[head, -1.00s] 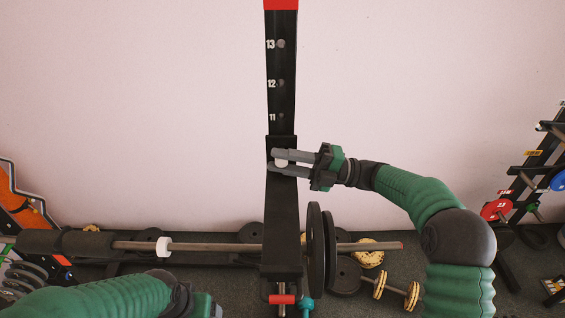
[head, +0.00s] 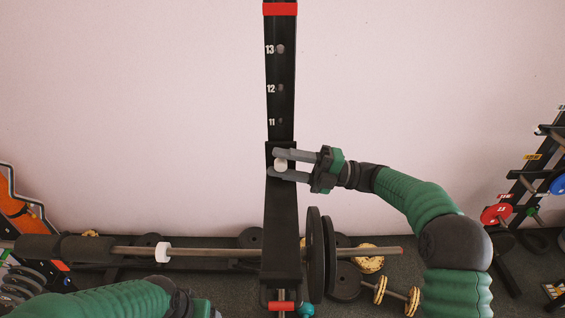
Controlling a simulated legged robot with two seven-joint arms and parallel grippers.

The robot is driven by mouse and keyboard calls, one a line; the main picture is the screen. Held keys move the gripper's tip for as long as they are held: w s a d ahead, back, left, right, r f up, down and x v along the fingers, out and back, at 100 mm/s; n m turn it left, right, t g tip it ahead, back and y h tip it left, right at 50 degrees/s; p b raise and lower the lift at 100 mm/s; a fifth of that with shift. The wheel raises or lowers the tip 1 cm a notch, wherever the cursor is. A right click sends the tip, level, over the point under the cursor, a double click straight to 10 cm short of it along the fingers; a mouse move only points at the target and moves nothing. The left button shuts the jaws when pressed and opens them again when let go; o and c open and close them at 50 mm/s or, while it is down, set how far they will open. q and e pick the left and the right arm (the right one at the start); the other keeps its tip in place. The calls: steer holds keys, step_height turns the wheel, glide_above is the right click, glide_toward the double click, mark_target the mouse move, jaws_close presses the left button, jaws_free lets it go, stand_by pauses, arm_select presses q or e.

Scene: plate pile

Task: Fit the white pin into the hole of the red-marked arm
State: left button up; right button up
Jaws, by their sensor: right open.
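The red-marked arm (head: 281,80) is a black upright post with a red band (head: 280,9) at its top and holes numbered 13, 12 and 11. A white pin (head: 281,165) shows at the black sleeve below hole 11. My right gripper (head: 275,164) is open, with one finger above and one below the pin. I cannot tell whether the fingers touch it, or how deep the pin sits. My left arm (head: 120,300) comes in at the bottom left; its gripper fingers are not visible.
A horizontal bar (head: 210,252) with a white collar (head: 163,250) and black plates (head: 316,255) crosses low in front. A small yellow dumbbell (head: 396,295) lies on the floor at right. A weight rack (head: 525,180) stands at far right. The wall area beside the post is clear.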

steer(key=b+v, duration=0.3)
steer(key=v, duration=1.3)
steer(key=shift+d+f+b, duration=0.15)
steer(key=shift+d+b, duration=0.05)
steer(key=shift+b, duration=0.15)
steer(key=shift+w, duration=0.15)
